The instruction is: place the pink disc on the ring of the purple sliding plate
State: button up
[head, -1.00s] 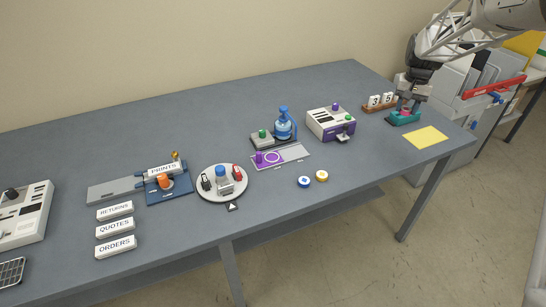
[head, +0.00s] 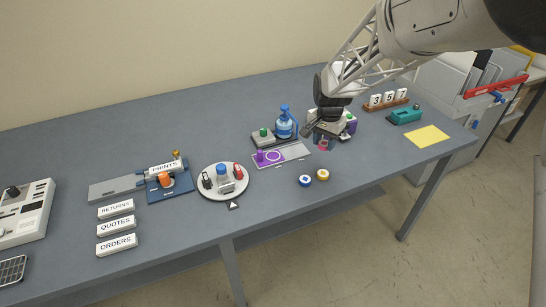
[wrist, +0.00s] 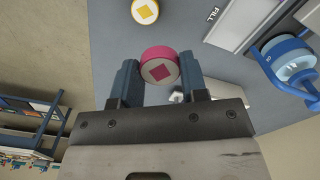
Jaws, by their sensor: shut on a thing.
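The pink disc (wrist: 158,66), with a dark pink diamond on its pale face, is clamped between the fingertips of my gripper (wrist: 159,70) in the wrist view. In the head view my gripper (head: 321,137) holds the disc (head: 323,145) to the right of the purple sliding plate, apart from it. The plate (head: 294,150) is a flat grey strip with a purple ring (head: 273,156) and a purple knob (head: 259,156) at its left. The ring looks empty. Part of the plate, marked FILL, shows in the wrist view (wrist: 232,25).
A blue bottle (head: 285,124) stands just behind the plate. A white and purple machine (head: 352,126) is partly hidden behind my gripper. A blue disc (head: 305,180) and a yellow disc (head: 323,174) lie in front. A teal block (head: 405,117) sits at the right.

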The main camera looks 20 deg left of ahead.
jog(key=shift+m, duration=0.7)
jog(key=s+a+f, duration=0.1)
jog(key=s+a, duration=0.1)
jog(key=s, duration=0.2)
jog(key=s+a+f, duration=0.2)
jog(key=s+a, duration=0.1)
jog(key=s, duration=0.1)
jog(key=s+a+f, duration=0.1)
jog(key=s+a, duration=0.2)
jog(key=s, duration=0.1)
jog(key=shift+s+f, duration=0.35)
jog(key=shift+f, duration=0.05)
jog(key=shift+w+a, duration=0.1)
jog(key=shift+a, duration=0.05)
send_over(273, 157)
jog(key=shift+w+a+f, duration=0.1)
jog(key=shift+w+f, duration=0.05)
jog(key=shift+f, duration=0.6)
jog(key=shift+f, duration=0.1)
jog(key=shift+f, duration=1.65)
jog(key=shift+f, duration=0.45)
